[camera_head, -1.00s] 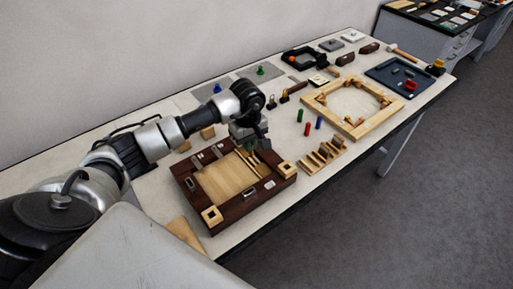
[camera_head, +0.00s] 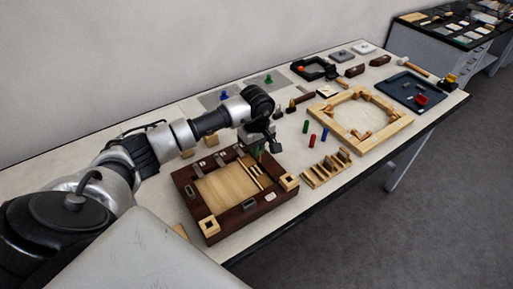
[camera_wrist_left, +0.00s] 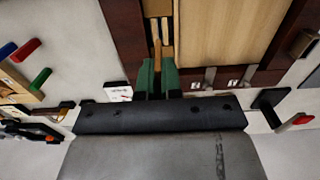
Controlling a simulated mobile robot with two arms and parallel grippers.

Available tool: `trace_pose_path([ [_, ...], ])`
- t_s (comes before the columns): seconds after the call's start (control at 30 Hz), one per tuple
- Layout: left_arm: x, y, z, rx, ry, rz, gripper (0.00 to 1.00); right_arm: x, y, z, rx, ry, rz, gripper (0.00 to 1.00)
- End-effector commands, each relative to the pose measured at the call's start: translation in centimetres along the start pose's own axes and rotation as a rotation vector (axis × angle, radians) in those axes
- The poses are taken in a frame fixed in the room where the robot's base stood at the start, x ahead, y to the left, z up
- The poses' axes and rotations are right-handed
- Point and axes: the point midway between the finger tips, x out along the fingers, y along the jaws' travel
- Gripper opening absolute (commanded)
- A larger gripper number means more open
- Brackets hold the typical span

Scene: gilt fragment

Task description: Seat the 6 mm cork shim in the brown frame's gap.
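The brown frame (camera_head: 206,226) lies on the bench, with a pale wood panel inside it and light strips beside a narrow gap at its right. My left gripper (camera_head: 262,150) is over the frame's back right part, pointing down. In the left wrist view its green fingers (camera_wrist_left: 157,75) are close together at the strip side of the frame (camera_wrist_left: 125,35). A thin tan piece, seemingly the cork shim (camera_wrist_left: 157,54), shows between the fingertips. Whether it is inside the gap is not clear. My right gripper is not in view.
A stepped wooden block rack (camera_head: 325,170) stands right of the frame, with red, green and blue pegs (camera_head: 312,140) behind it. A large light wood frame (camera_head: 394,128) and a dark tray (camera_head: 440,106) lie farther right. A wall runs behind the bench.

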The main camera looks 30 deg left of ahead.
Motion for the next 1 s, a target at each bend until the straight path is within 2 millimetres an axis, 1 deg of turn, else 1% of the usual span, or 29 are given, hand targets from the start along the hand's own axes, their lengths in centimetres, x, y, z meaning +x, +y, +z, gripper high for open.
trace_pose_path([
  [0.03, 0.9, 0.0, 0.0, -0.001, 0.000, 0.000, 0.00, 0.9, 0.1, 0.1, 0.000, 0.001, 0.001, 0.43],
  [0.1, 1.6, 0.0, 0.0, -0.001, 0.000, 0.000, 0.00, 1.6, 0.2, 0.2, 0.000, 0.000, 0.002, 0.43],
  [0.3, 3.6, 0.0, 0.0, -0.001, 0.000, 0.001, 0.00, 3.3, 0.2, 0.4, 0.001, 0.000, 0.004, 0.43],
  [0.4, 4.2, 0.0, -0.1, -0.002, 0.001, 0.001, 0.00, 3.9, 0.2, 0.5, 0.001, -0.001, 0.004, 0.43],
  [0.57, 4.6, 0.0, -0.1, -0.002, 0.001, 0.001, 0.00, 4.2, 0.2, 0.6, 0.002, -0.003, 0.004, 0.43],
  [1.0, 4.5, 0.0, 0.0, -0.001, 0.000, 0.001, 0.00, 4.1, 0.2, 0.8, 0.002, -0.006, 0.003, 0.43],
])
